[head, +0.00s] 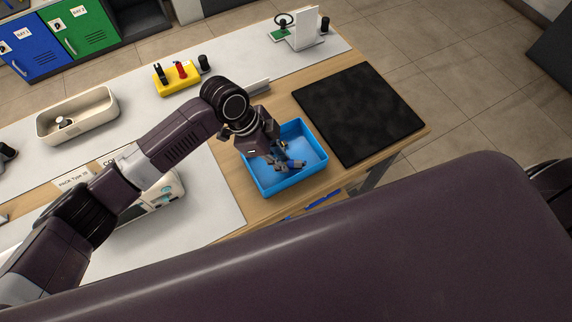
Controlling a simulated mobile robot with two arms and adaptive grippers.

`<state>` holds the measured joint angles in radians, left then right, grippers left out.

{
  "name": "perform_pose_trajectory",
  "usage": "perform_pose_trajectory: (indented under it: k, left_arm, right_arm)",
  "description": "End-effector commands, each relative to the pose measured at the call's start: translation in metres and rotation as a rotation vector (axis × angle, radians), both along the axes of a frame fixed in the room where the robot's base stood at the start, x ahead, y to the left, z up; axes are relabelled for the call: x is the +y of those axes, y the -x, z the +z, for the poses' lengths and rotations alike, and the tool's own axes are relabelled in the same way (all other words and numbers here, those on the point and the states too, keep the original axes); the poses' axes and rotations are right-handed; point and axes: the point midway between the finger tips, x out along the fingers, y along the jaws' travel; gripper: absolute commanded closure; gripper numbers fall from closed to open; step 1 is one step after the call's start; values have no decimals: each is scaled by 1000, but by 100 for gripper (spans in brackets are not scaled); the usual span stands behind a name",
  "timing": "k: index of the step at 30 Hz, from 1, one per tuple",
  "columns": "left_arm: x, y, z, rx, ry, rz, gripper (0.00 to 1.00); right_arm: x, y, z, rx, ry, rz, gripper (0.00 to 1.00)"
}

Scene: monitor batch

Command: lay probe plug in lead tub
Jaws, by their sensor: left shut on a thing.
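My left gripper (292,164) is over the blue tub (261,186), fingers pointing down inside its outline. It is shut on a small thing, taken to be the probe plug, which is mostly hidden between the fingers. I cannot tell whether the held thing touches the tub floor. The blue tub, which looks like the lead tub, stands on the wooden table edge, and its visible floor is bare. My right gripper is not in view.
A black mat (358,112) lies right of the tub. A yellow block (177,79) with black and red plugs stands at the back. A cream tray (78,117) is at the left. A white device (163,195) sits under my left arm.

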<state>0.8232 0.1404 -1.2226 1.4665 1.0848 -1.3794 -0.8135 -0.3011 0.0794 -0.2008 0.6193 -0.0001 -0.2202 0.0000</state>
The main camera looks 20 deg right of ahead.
Motion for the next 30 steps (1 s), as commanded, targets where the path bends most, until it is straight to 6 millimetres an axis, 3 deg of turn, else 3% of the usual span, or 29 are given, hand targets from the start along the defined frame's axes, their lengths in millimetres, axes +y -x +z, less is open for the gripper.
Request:
perform_pose_trajectory:
  k: [20, 21, 24, 26, 30]
  left_arm:
    - [0, 0, -13, 0, 0, 0, 100]
    - [0, 0, -13, 0, 0, 0, 81]
    - [0, 0, -13, 0, 0, 0, 70]
    - [0, 0, -13, 0, 0, 0, 64]
    - [0, 0, -13, 0, 0, 0, 64]
  right_arm:
    - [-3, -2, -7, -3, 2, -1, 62]
    - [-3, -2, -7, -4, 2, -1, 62]
    - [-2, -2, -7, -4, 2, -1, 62]
    - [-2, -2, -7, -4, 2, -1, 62]
    - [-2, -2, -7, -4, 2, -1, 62]
